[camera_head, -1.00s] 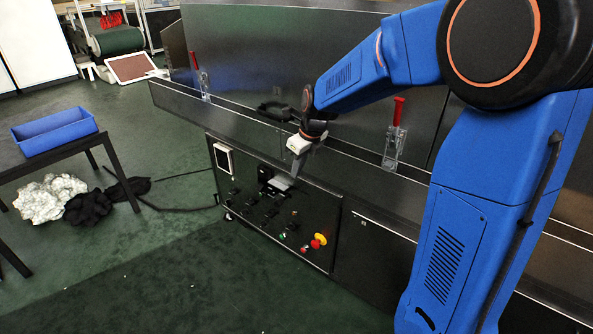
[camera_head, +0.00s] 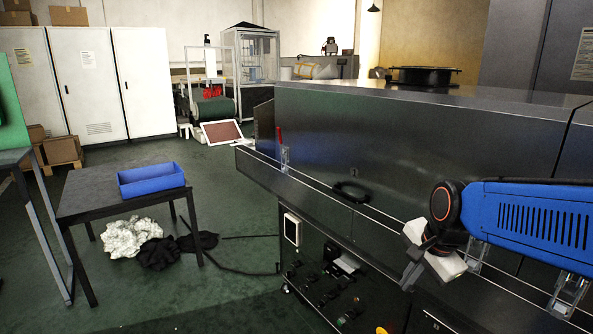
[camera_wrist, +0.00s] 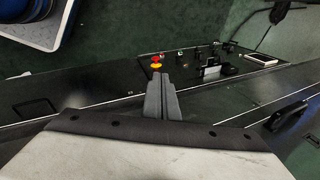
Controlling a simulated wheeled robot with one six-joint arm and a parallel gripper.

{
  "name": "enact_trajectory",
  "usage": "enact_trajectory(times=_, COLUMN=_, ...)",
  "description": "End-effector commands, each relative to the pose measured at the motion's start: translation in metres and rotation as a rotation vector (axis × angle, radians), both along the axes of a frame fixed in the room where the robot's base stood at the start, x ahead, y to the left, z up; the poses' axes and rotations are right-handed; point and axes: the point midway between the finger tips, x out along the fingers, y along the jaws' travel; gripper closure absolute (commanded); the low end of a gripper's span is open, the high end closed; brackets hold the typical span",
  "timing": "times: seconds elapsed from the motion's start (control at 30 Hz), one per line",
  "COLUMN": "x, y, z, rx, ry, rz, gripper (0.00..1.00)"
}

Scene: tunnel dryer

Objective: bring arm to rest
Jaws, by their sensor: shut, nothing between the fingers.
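My gripper (camera_head: 411,275) is at the right of the head view, at the end of my blue arm, in front of the dark dryer (camera_head: 400,150). Its fingers point down and are close together. In the wrist view the two grey fingers (camera_wrist: 161,98) lie side by side, shut and empty. They show against the dryer's front, near the control panel (camera_wrist: 200,62). I cannot tell the exact gap between them and the dryer, but no contact shows.
A black handle (camera_head: 351,191) and a red-handled clamp (camera_head: 282,150) stand out from the dryer. The panel carries a red and yellow button (camera_wrist: 156,62). At left, a blue bin (camera_head: 151,181) sits on a dark table (camera_head: 85,205), with cloth heaps (camera_head: 130,238) on the floor below. Open green floor lies between.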

Motion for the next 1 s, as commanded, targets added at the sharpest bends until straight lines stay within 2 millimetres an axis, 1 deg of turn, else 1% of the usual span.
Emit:
enact_trajectory(times=0.03, x=-0.013, y=-0.003, z=0.002, rx=-0.032, ry=-0.015, rz=0.071, gripper=1.0)
enact_trajectory(times=0.2, x=-0.054, y=-0.011, z=0.003, rx=-0.154, ry=-0.056, rz=0.336, gripper=1.0)
enact_trajectory(times=0.4, x=-0.099, y=-0.02, z=0.0, rx=-0.302, ry=-0.093, rz=0.644, gripper=1.0)
enact_trajectory(times=0.6, x=-0.136, y=-0.028, z=-0.008, rx=-0.433, ry=-0.112, rz=0.908, gripper=1.0)
enact_trajectory(times=0.7, x=-0.147, y=-0.03, z=-0.011, rx=-0.477, ry=-0.116, rz=0.994, gripper=1.0)
enact_trajectory(times=0.8, x=-0.153, y=-0.032, z=-0.013, rx=-0.501, ry=-0.117, rz=1.043, gripper=1.0)
enact_trajectory(times=1.0, x=-0.155, y=-0.032, z=-0.014, rx=-0.51, ry=-0.118, rz=1.064, gripper=1.0)
